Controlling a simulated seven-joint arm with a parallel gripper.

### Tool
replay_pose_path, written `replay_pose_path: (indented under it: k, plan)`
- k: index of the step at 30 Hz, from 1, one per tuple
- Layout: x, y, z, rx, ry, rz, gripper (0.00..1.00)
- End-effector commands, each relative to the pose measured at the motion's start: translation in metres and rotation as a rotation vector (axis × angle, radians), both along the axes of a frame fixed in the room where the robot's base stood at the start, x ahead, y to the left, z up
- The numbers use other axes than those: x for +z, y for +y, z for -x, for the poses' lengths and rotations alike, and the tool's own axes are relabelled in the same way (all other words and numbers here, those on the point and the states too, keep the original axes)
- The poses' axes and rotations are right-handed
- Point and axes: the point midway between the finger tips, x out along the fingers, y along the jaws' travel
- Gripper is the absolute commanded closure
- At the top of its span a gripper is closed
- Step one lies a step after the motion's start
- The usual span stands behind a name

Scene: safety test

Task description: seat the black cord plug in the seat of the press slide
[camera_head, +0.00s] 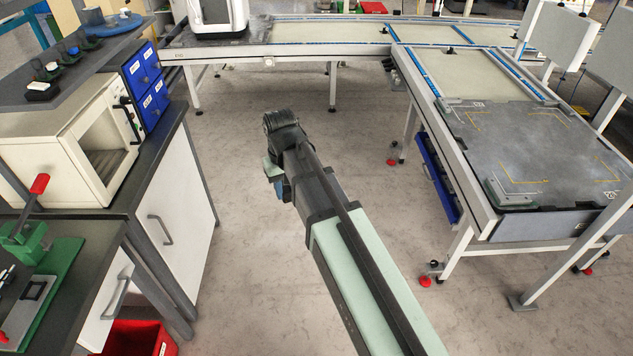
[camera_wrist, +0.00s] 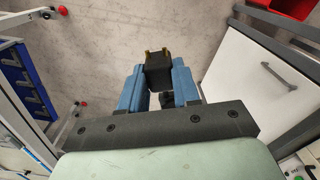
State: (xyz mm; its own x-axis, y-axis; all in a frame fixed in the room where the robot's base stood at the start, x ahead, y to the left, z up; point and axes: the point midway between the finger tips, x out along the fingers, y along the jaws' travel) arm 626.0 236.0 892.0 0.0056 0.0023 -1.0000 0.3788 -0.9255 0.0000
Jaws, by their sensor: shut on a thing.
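My gripper (camera_wrist: 159,88) is shut on the black cord plug (camera_wrist: 159,70). In the wrist view the plug sits between the two blue fingers, with two brass-coloured prongs pointing away from the palm. In the head view my gripper (camera_head: 275,180) is over the open floor, and the plug is hard to make out there. The green press (camera_head: 25,242) with a red lever knob stands on the bench at the lower left. A dark frame, seemingly the slide (camera_head: 38,290), lies on its green base. My gripper is well to the right of the press. The seat's detail is too small to tell.
A cream oven-like box (camera_head: 60,150) and blue drawers (camera_head: 145,82) stand on the left bench. A white cabinet door (camera_head: 175,225) and a red bin (camera_head: 140,338) are below. A conveyor table (camera_head: 545,150) is at right. Open floor lies between.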

Motion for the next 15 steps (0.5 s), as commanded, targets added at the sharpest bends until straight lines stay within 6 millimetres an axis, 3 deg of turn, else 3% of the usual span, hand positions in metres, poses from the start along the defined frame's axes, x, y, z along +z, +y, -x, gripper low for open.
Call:
replay_pose_path:
  k: [1,15]
  plan:
    - [0.001,0.016,0.005,0.027,-0.001,0.0,1.0]
    - [0.008,0.151,0.059,0.253,-0.006,-0.003,1.0]
